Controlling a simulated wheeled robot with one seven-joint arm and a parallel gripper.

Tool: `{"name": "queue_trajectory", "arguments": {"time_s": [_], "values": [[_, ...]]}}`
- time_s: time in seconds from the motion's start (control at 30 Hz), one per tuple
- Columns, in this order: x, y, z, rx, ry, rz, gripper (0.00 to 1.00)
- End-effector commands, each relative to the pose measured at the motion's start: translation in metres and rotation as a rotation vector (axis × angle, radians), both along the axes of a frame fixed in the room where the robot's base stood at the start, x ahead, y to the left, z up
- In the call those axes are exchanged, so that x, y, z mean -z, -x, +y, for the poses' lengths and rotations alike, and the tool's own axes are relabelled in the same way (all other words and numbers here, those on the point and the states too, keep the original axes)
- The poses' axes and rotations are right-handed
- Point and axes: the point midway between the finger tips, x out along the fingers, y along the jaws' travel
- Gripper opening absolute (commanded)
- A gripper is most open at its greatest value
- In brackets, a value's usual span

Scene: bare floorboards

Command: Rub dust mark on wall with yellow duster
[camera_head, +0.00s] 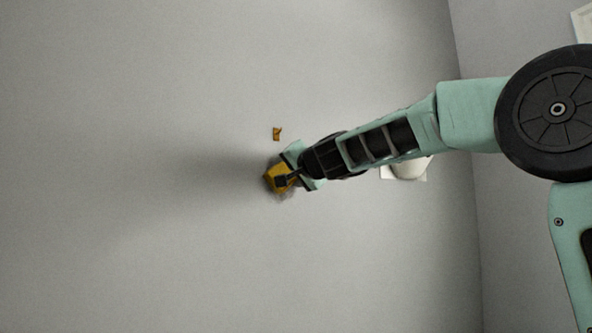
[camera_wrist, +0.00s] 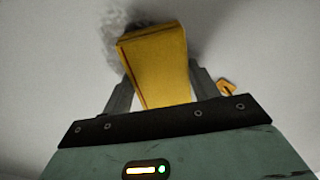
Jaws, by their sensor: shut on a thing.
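My gripper (camera_head: 284,178) is shut on the yellow duster (camera_head: 272,176), a block-like yellow piece held out at the wall. In the wrist view the duster (camera_wrist: 155,62) stands between the two grey fingers of my gripper (camera_wrist: 162,86). The dust mark (camera_head: 286,194) is a dark grey smudge on the wall, partly hidden behind the duster and gripper. In the wrist view the dust mark (camera_wrist: 112,38) spreads behind the duster's far end and to its left. The duster's far end overlaps the mark; I cannot tell whether it touches the wall.
A small orange-yellow piece (camera_head: 277,133) sits on the pale grey wall (camera_head: 150,80) just above the duster in the head view. A white rounded object on a pale plate (camera_head: 408,170) shows behind my arm. The wall left of the duster is bare.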

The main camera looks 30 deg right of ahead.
Motion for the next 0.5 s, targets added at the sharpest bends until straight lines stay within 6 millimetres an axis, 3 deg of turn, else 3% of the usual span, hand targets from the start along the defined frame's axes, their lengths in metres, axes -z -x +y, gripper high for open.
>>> {"name": "queue_trajectory", "arguments": {"time_s": [0.5], "values": [[-0.002, -0.003, 0.033, -0.001, 0.001, 0.001, 0.41]]}}
